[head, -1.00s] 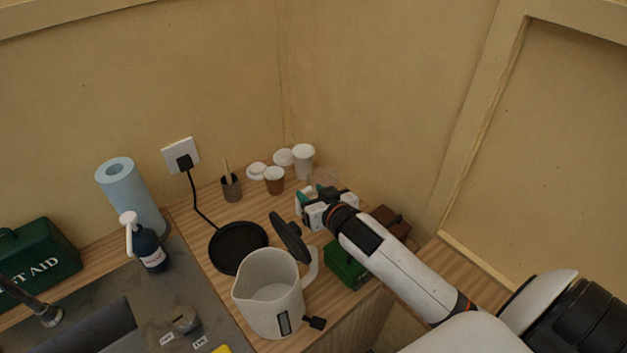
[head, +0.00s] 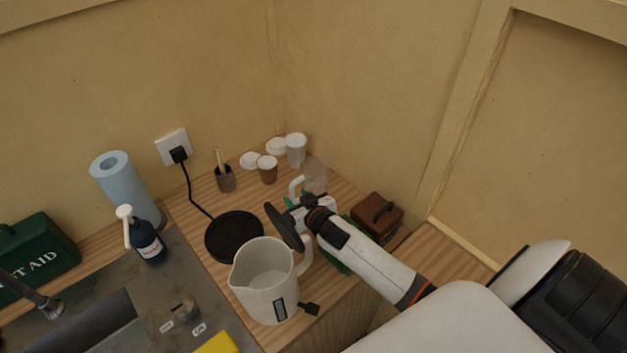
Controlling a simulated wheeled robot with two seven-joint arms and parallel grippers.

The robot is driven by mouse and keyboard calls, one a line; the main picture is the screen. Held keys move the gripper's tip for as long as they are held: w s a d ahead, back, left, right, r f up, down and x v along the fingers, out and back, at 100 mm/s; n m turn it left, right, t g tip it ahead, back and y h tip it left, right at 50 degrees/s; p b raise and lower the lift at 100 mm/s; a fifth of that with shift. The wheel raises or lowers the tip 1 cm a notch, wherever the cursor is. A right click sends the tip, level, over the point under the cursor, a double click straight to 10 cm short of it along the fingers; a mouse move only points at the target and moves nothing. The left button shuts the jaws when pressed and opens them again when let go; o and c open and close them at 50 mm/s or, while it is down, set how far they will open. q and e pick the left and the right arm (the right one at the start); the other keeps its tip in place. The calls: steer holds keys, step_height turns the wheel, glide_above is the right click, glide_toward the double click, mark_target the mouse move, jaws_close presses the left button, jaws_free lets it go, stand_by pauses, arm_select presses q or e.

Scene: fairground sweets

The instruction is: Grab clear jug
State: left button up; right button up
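The clear jug (head: 316,173) stands at the back right of the wooden counter, near the wall corner. It is see-through and faint, and its lower part is hidden behind my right gripper. A pale curved piece, which looks like its handle, rises just left of it. My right gripper (head: 298,201) is close in front of the jug, by this curved piece. Teal parts show on it, but its fingertips are too small and covered to tell whether they touch or close on anything. My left gripper is not in view.
A large white kettle (head: 262,290) with a raised dark lid stands in front of my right gripper, beside its black round base (head: 234,236). White cups (head: 296,150), a brown cup (head: 267,169) and lids stand behind. A brown case (head: 377,214) and a green box are at the right.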

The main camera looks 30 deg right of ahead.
mark_target(293, 195)
steer(key=x, duration=0.4)
steer(key=shift+w+f+p, duration=0.1)
steer(key=shift+w+p, duration=0.1)
steer(key=shift+p, duration=0.1)
steer(key=shift+s, duration=0.1)
steer(key=shift+c, duration=0.6)
jaws_close()
